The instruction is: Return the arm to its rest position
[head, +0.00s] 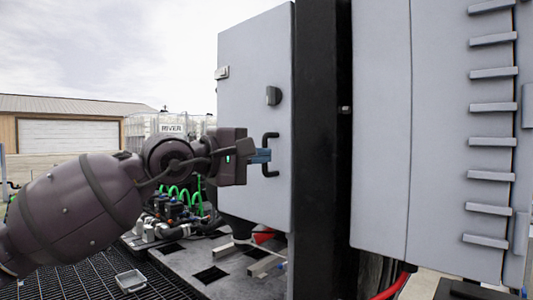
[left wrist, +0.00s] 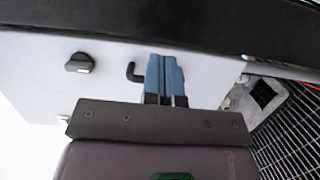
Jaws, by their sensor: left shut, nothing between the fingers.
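My left arm comes in from the left in the head view, and its gripper (head: 262,156) is at the black handle (head: 270,154) of a grey cabinet door (head: 254,80). The blue fingers are shut together with nothing between them. In the left wrist view the gripper (left wrist: 166,75) lies in front of the door panel, and the handle (left wrist: 133,73) sticks out beside the fingers. I cannot tell whether the fingers touch the handle. A black latch knob (head: 273,95) sits above the handle; it also shows in the left wrist view (left wrist: 79,63). My right gripper is not in view.
A black post (head: 320,150) and a large grey cabinet with ribs (head: 430,130) stand to the right. Below are a hose manifold with green tubes (head: 180,205), a grating floor (head: 90,270) and a small clear tray (head: 130,281).

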